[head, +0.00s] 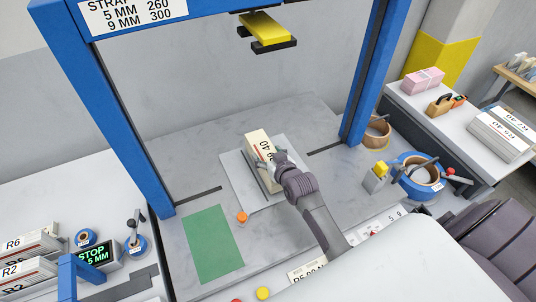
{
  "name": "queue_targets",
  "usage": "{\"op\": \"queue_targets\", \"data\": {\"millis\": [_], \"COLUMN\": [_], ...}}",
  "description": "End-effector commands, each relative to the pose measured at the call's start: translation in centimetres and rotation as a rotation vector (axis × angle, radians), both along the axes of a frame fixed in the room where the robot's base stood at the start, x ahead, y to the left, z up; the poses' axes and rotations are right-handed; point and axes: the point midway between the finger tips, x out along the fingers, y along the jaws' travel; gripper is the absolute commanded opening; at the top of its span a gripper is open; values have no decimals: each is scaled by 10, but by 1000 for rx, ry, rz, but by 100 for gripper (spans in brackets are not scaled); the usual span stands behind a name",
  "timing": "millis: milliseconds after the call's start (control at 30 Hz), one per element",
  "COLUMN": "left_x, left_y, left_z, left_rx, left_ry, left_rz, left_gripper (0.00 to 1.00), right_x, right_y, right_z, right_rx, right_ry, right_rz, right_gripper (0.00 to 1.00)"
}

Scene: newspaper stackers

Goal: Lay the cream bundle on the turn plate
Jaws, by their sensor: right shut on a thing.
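The cream bundle (257,143) is a small block with dark print on its side, at the middle of the head view. It is over the turn plate (238,186), a light grey square on the grey bench. My right gripper (268,168) is shut on the near part of the bundle and covers part of it. I cannot tell whether the bundle touches the plate or is slightly above it. My left gripper is not in view.
A blue frame (359,75) stands around the plate, with a yellow press head (267,30) hanging above. A green mat (213,243) and an orange button (243,218) lie near the plate. Tape rolls (420,173) are at right. Bare bench is behind the plate.

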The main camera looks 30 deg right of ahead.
Motion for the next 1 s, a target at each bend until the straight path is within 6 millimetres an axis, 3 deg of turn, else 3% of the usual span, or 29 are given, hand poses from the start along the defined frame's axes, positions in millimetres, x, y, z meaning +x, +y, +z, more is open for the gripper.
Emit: {"op": "queue_targets", "data": {"millis": [567, 600, 767, 1000], "left_x": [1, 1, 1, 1], "left_y": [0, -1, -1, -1], "left_z": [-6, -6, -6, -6], "left_rx": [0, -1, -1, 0], "left_ry": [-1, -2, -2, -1], "left_rz": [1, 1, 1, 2], "left_gripper": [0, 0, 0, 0], "right_x": [2, 2, 1, 0], "right_y": [0, 0, 0, 0], "right_z": [-6, -5, -7, -9], "right_rx": [-1, -1, 0, 0], "right_ry": [-10, -10, -6, -2], "right_rz": [0, 0, 0, 0], "right_gripper": [1, 75, 100, 100]}}
